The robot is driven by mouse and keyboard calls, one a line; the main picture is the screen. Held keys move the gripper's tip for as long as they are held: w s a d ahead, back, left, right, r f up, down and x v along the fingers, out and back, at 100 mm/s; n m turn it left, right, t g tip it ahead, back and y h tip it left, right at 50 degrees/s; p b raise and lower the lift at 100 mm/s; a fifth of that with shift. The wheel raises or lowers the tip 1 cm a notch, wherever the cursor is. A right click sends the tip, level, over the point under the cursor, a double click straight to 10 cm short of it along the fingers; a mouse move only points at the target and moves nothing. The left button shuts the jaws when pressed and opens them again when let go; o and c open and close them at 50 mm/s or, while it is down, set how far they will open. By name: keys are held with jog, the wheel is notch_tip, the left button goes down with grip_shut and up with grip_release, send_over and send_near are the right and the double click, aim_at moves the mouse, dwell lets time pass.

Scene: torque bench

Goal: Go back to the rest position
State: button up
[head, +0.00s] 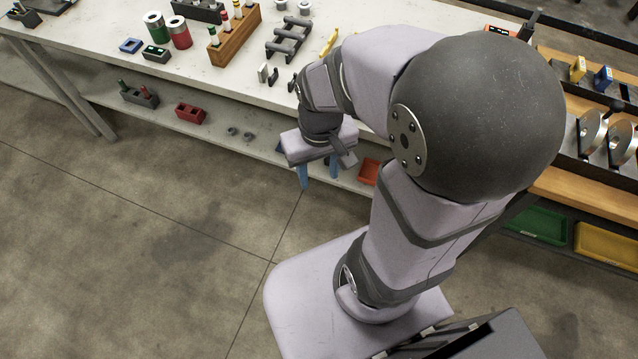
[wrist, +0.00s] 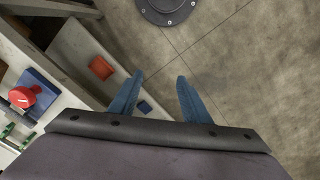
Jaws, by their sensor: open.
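My gripper (head: 319,172) is open and empty, with its blue fingers pointing down in front of the bench's near edge in the head view. In the wrist view my gripper (wrist: 157,88) shows its two blue fingers apart, with nothing between them but the lower shelf edge and bare floor. My arm is folded over at the middle of the head view and hides part of the bench behind it.
The white bench top (head: 112,50) holds a wooden rack (head: 235,38), a red-sided cylinder (head: 179,33) and a black rack (head: 288,40). The lower shelf holds a red block (head: 190,113) and an orange tray (head: 369,171). The floor (head: 170,220) in front is clear.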

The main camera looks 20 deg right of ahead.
jog(key=shift+s+a+f, duration=0.2)
jog(key=shift+s+a, duration=0.1)
jog(key=shift+s, duration=0.35)
jog(key=shift+s+a+f, duration=0.15)
jog(key=shift+s+a, duration=0.15)
jog(key=shift+s, duration=0.35)
